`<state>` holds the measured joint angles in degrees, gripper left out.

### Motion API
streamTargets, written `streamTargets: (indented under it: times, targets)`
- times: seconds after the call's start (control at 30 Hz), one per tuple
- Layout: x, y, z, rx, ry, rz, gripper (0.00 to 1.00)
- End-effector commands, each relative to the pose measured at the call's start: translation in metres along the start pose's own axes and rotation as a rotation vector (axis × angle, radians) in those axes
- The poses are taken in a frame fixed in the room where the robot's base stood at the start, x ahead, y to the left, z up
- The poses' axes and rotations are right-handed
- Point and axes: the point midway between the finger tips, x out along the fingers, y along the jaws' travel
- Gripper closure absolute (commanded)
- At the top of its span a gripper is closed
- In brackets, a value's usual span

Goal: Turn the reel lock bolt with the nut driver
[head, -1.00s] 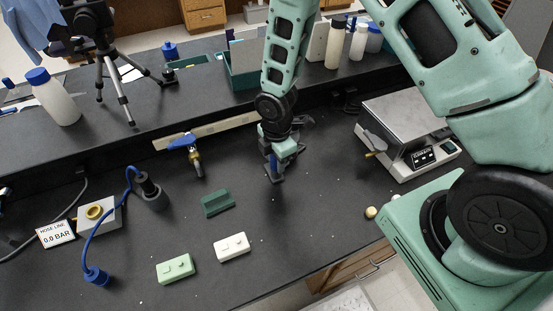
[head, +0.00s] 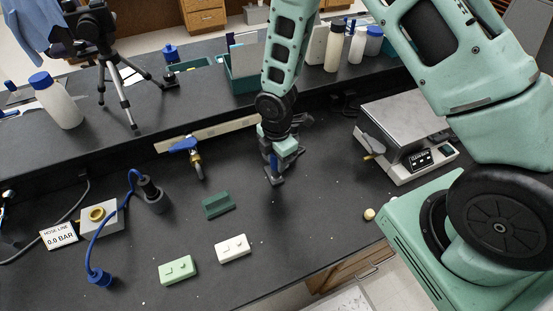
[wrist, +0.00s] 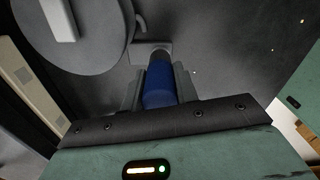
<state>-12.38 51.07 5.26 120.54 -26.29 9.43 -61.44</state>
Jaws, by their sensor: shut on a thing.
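My gripper (head: 275,164) is shut on the blue handle of the nut driver (wrist: 160,85) and points down over the dark bench. The driver's blue handle also shows in the head view (head: 274,162). In the wrist view its far end meets or overlaps a small grey block (wrist: 141,54). A large grey disc, apparently the reel (wrist: 105,55), lies beside this block, with a pale bar across it. The lock bolt itself is hidden, and I cannot tell whether the driver is seated on it.
A blue-handled valve (head: 185,145) stands left of my gripper. A green holder (head: 218,205), a white block (head: 232,248) and a light green block (head: 178,269) lie in front. A scale (head: 408,135) stands at right. The bench just right of my gripper is mostly clear.

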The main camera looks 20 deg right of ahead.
Motion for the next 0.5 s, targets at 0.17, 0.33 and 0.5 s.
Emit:
streamTargets:
  times: [0.17,0.33,0.5]
  targets:
    - [-0.009,0.000,0.000,0.000,0.000,0.000,1.00]
    - [-0.015,0.000,0.000,-0.001,0.001,0.000,1.00]
    - [-0.022,0.000,0.000,-0.001,0.001,0.000,1.00]
